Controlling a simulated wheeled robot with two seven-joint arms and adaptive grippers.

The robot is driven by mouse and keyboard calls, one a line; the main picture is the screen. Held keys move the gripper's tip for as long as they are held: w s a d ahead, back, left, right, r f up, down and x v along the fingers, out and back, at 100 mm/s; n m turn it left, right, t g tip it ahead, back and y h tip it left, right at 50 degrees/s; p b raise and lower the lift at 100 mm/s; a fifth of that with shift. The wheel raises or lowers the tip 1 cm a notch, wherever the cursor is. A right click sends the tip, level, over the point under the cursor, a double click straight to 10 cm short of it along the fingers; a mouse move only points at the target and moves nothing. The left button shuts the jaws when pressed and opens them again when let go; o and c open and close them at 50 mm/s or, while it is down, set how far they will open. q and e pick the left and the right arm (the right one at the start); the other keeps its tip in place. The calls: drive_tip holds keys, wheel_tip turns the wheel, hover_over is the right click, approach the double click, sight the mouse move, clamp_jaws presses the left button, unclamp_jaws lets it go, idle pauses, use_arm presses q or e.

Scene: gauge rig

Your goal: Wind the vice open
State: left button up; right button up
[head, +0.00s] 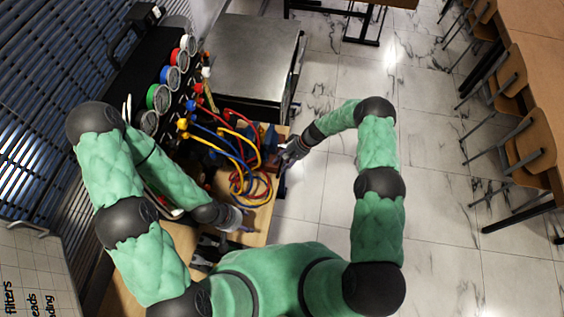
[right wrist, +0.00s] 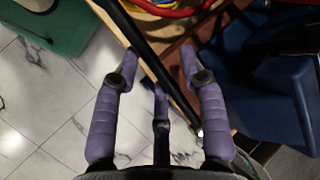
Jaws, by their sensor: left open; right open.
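The vice (right wrist: 285,95) is a dark blue body at the right of the right wrist view, cut off by the frame. A long black bar (right wrist: 151,62), which looks like its handle, runs diagonally through that view. My right gripper (right wrist: 160,58) is open, with its purple fingers on both sides of the bar; I cannot tell whether they touch it. In the head view my right gripper (head: 286,156) is at the right edge of the bench, where it partly hides the vice. My left gripper (head: 243,222) is open and empty over the bench's near part.
Red, yellow and blue hoses (head: 245,165) lie looped on the wooden bench (head: 262,222) between my grippers. A panel with several coloured gauges (head: 158,97) stands at the left. A grey metal cabinet (head: 245,55) stands behind. The tiled floor to the right is clear up to the chairs (head: 530,145).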

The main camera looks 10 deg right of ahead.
drive_tip(key=shift+a+f, duration=0.1)
drive_tip(key=shift+c, duration=0.3)
clamp_jaws()
drive_tip(key=shift+s+f+n+t+h+b, duration=0.1)
drive_tip(key=shift+f+n+t+h+b, duration=0.35)
drive_tip(key=shift+f+t+b, duration=1.05)
drive_tip(key=shift+r+g+b, duration=0.35)
drive_tip(key=shift+r+g, duration=0.05)
drive_tip(key=shift+r, duration=0.05)
